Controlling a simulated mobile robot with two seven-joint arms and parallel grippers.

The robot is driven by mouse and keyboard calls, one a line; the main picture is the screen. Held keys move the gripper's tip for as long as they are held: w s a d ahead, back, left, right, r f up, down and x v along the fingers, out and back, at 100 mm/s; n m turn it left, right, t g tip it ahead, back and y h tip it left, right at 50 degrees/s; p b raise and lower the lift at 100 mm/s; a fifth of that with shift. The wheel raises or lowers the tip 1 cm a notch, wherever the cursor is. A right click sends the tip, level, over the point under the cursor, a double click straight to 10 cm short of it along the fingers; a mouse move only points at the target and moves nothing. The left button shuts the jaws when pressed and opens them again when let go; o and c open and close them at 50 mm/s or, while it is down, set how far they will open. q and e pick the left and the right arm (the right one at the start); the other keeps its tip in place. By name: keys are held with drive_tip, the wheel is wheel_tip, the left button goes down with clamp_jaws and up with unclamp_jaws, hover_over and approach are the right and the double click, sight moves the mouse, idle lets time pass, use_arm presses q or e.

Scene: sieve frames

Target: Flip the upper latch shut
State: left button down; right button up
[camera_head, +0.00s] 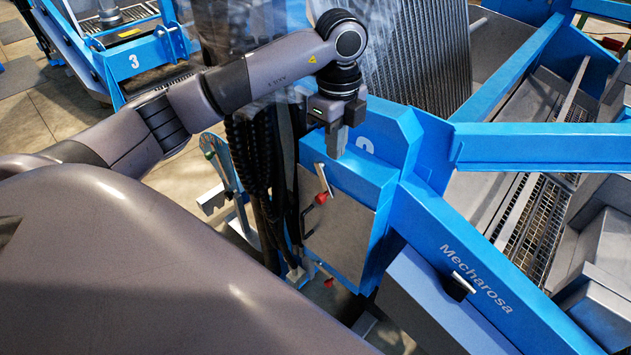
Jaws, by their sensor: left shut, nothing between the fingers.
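The upper latch (321,197) is a small fitting with a pale strip and a red tip, on the left edge of the grey front panel (345,233) of a blue housing. I cannot tell whether it is open or shut. A black curved handle sits just below it. A lower latch (328,283) with a red tip shows near the bottom of the same edge. My left gripper (337,152) points down over the top of the housing, above and slightly right of the upper latch. Its fingers are together and empty, and appear apart from the latch. My right gripper is out of view.
Dark ribbed hoses (252,150) hang left of the housing. A blue beam (490,270) marked Mecharosa runs down to the right, with a blue crossbar (540,146) above it. Another blue frame (135,62) marked 3 stands at upper left.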

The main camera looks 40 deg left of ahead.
use_arm(q)
hover_over(325, 189)
drive_tip(key=s+d, duration=0.3)
drive_tip(key=d, duration=0.1)
wheel_tip(325, 189, down, 9)
drive_tip(key=f, duration=0.1)
drive_tip(key=a+f, duration=0.1)
drive_tip(key=f+p, duration=0.1)
drive_tip(key=shift+w+a+f, duration=0.1)
drive_tip(key=shift+w+a, duration=0.05)
drive_tip(key=shift+a, duration=0.15)
drive_tip(key=shift+a+f, duration=0.35)
drive_tip(key=shift+f, duration=0.1)
drive_tip(key=shift+a+f, duration=0.1)
drive_tip(key=shift+f, duration=0.15)
drive_tip(key=shift+w+r, duration=0.1)
